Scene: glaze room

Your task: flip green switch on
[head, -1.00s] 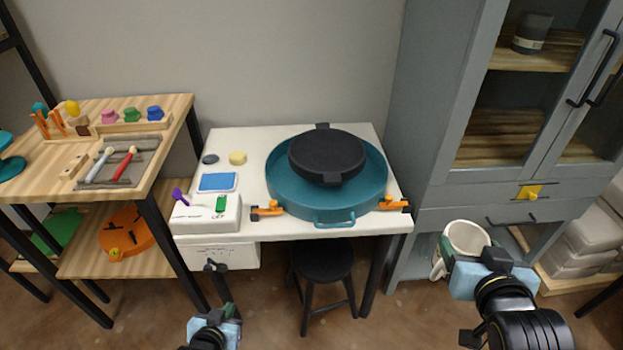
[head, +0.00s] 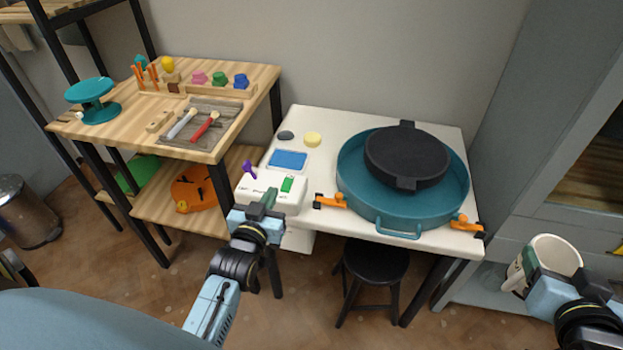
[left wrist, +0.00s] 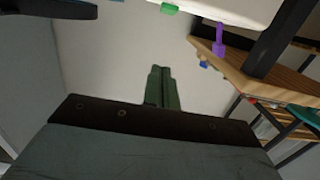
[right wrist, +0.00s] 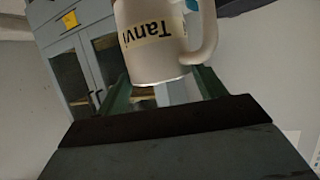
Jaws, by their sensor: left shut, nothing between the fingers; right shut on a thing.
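The green switch (head: 287,184) stands on the white control box (head: 292,205) at the front left corner of the white table. A purple switch (head: 249,169) is to its left on the same box. In the left wrist view the green switch (left wrist: 169,8) and the purple switch (left wrist: 219,42) show at the top. My left gripper (head: 267,198) is shut and empty, just in front of the box, apart from the green switch. My right gripper (head: 530,268) is shut on a white mug (head: 556,256). The mug's label reads "Tanvi" in the right wrist view (right wrist: 150,55).
A teal round basin (head: 352,190) with a black disc (head: 405,157) and orange clamps sits on the white table (head: 325,121). A wooden shelf table (head: 230,80) with tools stands left. A black stool (head: 375,262) is underneath. A grey cabinet (head: 520,190) stands right.

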